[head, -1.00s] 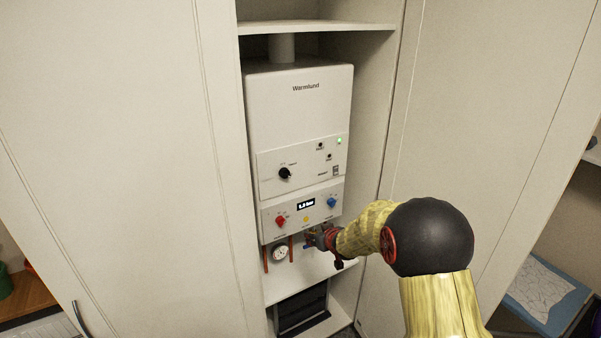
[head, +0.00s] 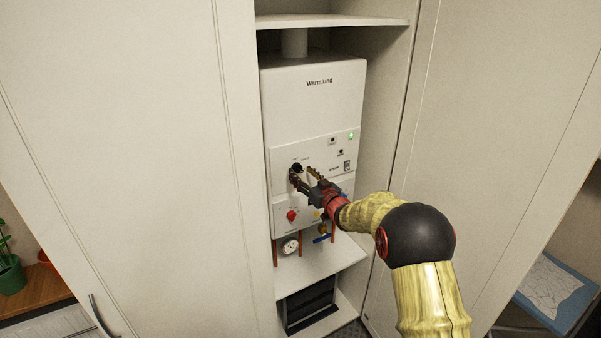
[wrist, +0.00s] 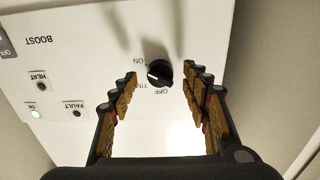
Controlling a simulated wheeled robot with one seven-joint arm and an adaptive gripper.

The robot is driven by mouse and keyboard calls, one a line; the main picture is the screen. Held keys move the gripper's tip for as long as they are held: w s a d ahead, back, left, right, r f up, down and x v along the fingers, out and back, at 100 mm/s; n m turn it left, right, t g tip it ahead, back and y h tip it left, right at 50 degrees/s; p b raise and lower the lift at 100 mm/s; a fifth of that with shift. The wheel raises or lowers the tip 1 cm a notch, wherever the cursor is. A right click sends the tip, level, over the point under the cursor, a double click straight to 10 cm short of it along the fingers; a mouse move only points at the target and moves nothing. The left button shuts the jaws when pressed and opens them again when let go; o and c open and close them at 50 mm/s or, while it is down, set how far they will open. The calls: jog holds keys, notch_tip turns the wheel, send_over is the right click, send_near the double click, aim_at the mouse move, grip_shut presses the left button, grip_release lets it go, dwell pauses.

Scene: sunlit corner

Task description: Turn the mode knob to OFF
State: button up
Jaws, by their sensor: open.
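The mode knob (wrist: 159,73) is a round black dial with a white pointer mark on the boiler's white panel. In the wrist view the mark points left, while the OFF label (wrist: 165,92) is just below the knob and the ON label (wrist: 138,62) is to its upper left. My gripper (wrist: 160,80) is open, with one finger on each side of the knob and a visible gap on both sides. In the head view the knob (head: 297,167) is partly hidden by my gripper (head: 304,175).
The white boiler (head: 318,95) stands in a cabinet, under a shelf (head: 335,21). A red knob (head: 291,216), a pressure gauge (head: 290,246) and pipes are below my gripper. Cabinet doors flank both sides.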

jog(key=shift+x, duration=0.9)
jog(key=shift+c, duration=0.9)
jog(key=c, duration=1)
jog(key=shift+o, duration=0.2)
